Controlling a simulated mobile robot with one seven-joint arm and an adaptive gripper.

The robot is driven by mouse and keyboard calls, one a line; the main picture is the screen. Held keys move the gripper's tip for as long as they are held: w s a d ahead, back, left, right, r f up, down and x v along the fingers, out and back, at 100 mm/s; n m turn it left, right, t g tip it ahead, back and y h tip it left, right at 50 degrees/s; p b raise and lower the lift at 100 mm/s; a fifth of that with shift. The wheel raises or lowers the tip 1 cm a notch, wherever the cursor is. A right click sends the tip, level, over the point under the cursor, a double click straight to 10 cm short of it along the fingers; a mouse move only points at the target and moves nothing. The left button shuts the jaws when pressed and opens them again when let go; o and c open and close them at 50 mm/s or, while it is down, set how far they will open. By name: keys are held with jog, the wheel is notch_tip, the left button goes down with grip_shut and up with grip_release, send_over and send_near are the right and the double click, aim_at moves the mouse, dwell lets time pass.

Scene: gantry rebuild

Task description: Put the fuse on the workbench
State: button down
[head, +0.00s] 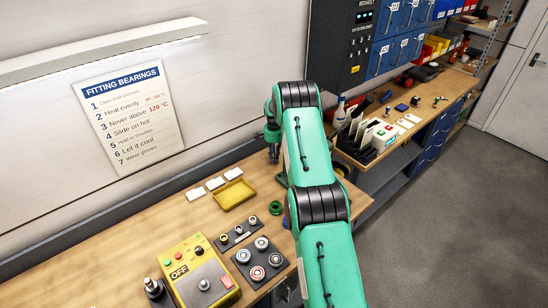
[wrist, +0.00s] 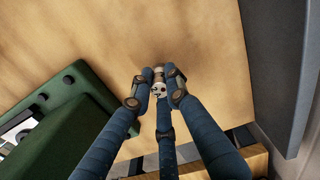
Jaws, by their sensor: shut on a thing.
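The fuse (wrist: 159,89) is a small, pale, short piece with a metallic end, held between the blue fingers of my gripper (wrist: 156,99) in the wrist view. The fingers are closed around it. The wooden workbench top (wrist: 200,40) lies beneath; I cannot tell whether the fuse touches it. In the head view my gripper (head: 273,157) points down over the far part of the workbench (head: 130,245), near the wall. The fuse cannot be made out there.
A green housing (wrist: 70,120) stands left in the wrist view. In the head view, a yellow tray (head: 234,195), white cards (head: 215,183), a yellow control box (head: 198,275) and bearing plates (head: 263,262) occupy the near bench. A second bench (head: 440,95) stands to the right.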

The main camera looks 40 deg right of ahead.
jog(key=shift+f, duration=0.15)
jog(key=c, duration=1.7)
grip_release()
notch_tip(320, 180, up, 12)
jog(key=shift+r+b, duration=0.15)
jog(key=shift+b, duration=0.15)
